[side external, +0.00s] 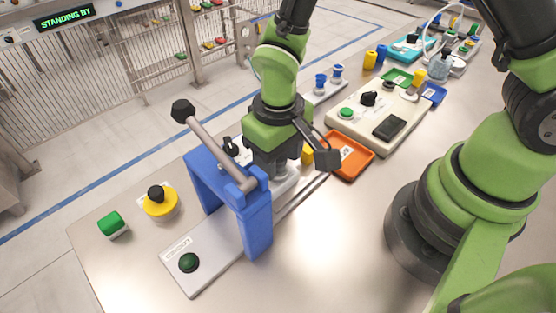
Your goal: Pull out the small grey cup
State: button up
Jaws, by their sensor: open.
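My gripper (272,168) points down behind the blue frame (257,222) of a grey-based device (205,262) with a lever. My gripper is open, but its fingertips are largely hidden by the frame and my own wrist. A light grey part (287,184) shows just below and to the right of my gripper; I cannot tell if they touch. I cannot make out the small grey cup with certainty. The lever (220,150) slants across the top of the blue frame, with a dark knob at its upper left end.
A green block (112,224) and a yellow-based black knob (160,203) stand at left. An orange tray (347,158) lies right of my gripper, near a beige control box (378,118). Small trays and devices crowd the back right. The front middle of the table is clear.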

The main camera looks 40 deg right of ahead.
jog(key=shift+c, duration=0.4)
grip_shut()
jog(key=shift+r, duration=2.5)
